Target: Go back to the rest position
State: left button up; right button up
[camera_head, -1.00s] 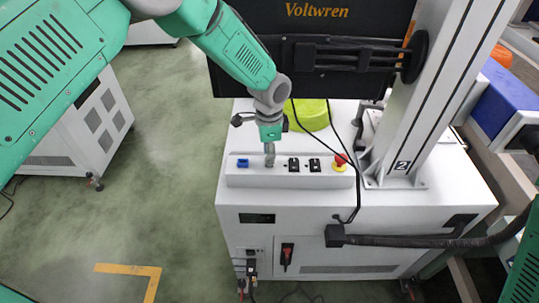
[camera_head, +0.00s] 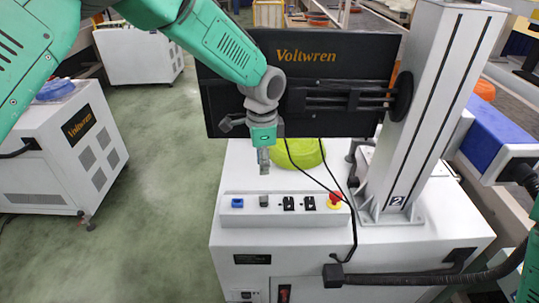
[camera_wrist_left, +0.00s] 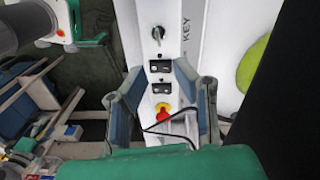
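My left gripper (camera_head: 264,168) hangs above the control panel (camera_head: 285,214) on the white cabinet, apart from it. In the left wrist view its two fingers (camera_wrist_left: 160,72) stand apart with nothing between them. Below it on the panel is a small grey key knob (camera_head: 264,200), seen in the wrist view (camera_wrist_left: 157,34) beside the word KEY. Two black switches (camera_head: 298,203) and a red emergency button (camera_head: 335,198) sit to its right, a blue button (camera_head: 237,203) to its left. My right gripper is out of view; only part of my right arm shows at the right edge.
A black Voltwren monitor (camera_head: 225,100) stands close behind my left wrist. A grey column (camera_head: 440,110) rises at its right. A green round object (camera_head: 298,160) lies behind the panel. Black cables hang over the panel. Another white cabinet (camera_head: 45,185) stands left; floor between is clear.

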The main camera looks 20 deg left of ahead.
pick_arm(q)
jog(key=s+a+f+n+h+b, duration=0.1)
jog(key=s+f+n+b, duration=0.15)
jog(key=s+f, duration=0.7)
jog(key=s+a+f+n+b, duration=0.1)
jog(key=s+f+n+b, duration=0.15)
jog(key=s+f, duration=0.65)
jog(key=s+a+f+n+b, duration=0.1)
jog(key=s+a+f+n, duration=0.1)
jog(key=s, duration=0.4)
jog(key=s+a+f+n+b, duration=0.1)
jog(key=s+a+f+n, duration=0.2)
jog(key=s, duration=0.3)
jog(key=s+a+f+n+y+b, duration=0.1)
jog(key=s+a+f+n, duration=0.1)
jog(key=s+a+f, duration=0.2)
jog(key=shift+s+a+f+t, duration=0.25)
jog(key=shift+s+f+t, duration=0.1)
jog(key=shift+s, duration=0.75)
jog(key=shift+w, duration=0.15)
